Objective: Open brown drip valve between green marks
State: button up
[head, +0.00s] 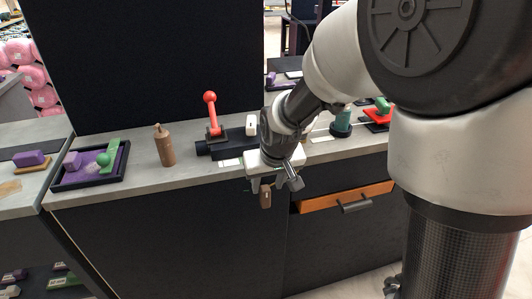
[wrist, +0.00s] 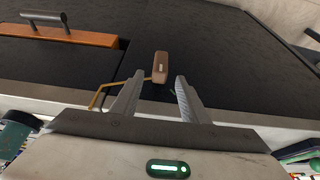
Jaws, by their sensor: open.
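The brown drip valve handle (head: 265,198) shows as a small brown block at the counter's dark front, just below my gripper (head: 274,183). In the wrist view the brown handle (wrist: 160,66) has a pale mark on its face and stands lengthwise. My gripper (wrist: 160,82) is open there, with one finger on each side of the handle's lower end. The fingers look apart from the handle; how deep it sits between them I cannot tell. A thin green mark (wrist: 172,90) shows near the right finger. The other green mark and the valve's body are hard to make out.
An orange drawer front (head: 325,200) with a black handle (head: 355,207) is right of the valve. A yellow bent rod (wrist: 98,95) lies beside the left finger. On the counter stand a brown bottle (head: 165,147), a red lever (head: 212,115) and a dark tray (head: 60,180).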

aim_at(266, 190)
jog(key=b+x, duration=0.1)
jog(key=x, duration=0.5)
jog(key=shift+w+f, duration=0.1)
jog(key=shift+f, duration=0.1)
jog(key=shift+c, duration=0.2)
grip_shut()
